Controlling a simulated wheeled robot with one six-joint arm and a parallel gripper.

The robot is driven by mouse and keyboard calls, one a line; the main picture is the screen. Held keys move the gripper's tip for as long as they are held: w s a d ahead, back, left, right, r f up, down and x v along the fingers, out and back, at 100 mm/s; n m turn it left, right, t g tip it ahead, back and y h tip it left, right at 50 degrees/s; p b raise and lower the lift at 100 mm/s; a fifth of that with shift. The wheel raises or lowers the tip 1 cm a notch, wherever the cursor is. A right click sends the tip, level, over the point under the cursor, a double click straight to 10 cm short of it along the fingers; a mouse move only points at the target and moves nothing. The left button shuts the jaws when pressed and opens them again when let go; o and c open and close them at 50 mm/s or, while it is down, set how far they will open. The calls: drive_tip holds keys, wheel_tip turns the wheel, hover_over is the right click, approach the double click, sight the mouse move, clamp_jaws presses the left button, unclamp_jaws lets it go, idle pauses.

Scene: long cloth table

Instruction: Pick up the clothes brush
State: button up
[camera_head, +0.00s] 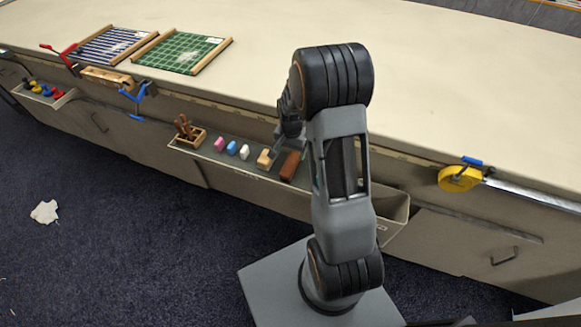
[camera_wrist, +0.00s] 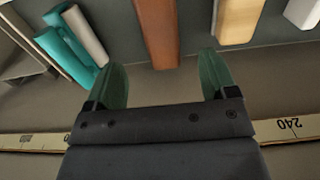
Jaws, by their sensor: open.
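A reddish-brown wooden block, which looks like the clothes brush (camera_head: 290,165), lies in the narrow tray along the table's front side. No bristles can be made out. In the wrist view the brush (camera_wrist: 157,30) points toward me, its near end between and just beyond my fingertips. My gripper (camera_wrist: 162,66) is open and empty, with one green finger to each side of the brush's line and apart from it. In the head view my gripper (camera_head: 279,143) is at the tray, partly hidden by my arm.
A light wooden block (camera_head: 265,158) lies beside the brush, with white (camera_head: 244,152), blue (camera_head: 232,148) and pink (camera_head: 219,144) pieces further left. Teal pieces (camera_wrist: 70,45) lie on the other side. A measuring strip (camera_wrist: 290,128) runs along the edge below my gripper.

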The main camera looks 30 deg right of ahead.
sight(291, 162)
drive_tip(key=shift+f, duration=3.75)
drive_tip(key=shift+c, duration=0.4)
drive_tip(key=c, duration=1)
drive_tip(key=shift+r, duration=0.15)
drive_tip(key=shift+r, duration=0.25)
wheel_tip(291, 162, up, 2)
drive_tip(key=shift+r, duration=0.1)
drive_tip(key=w+a+r, duration=0.2)
drive_tip(key=a+r, duration=0.1)
drive_tip(key=a, duration=0.1)
drive_tip(key=w+a+r, duration=0.2)
drive_tip(key=a+r, duration=0.1)
drive_tip(key=a, duration=0.1)
drive_tip(key=w+a+r, duration=0.2)
drive_tip(key=a+r, duration=0.2)
drive_tip(key=shift+a+b, duration=0.3)
drive_tip(key=shift+a, duration=0.1)
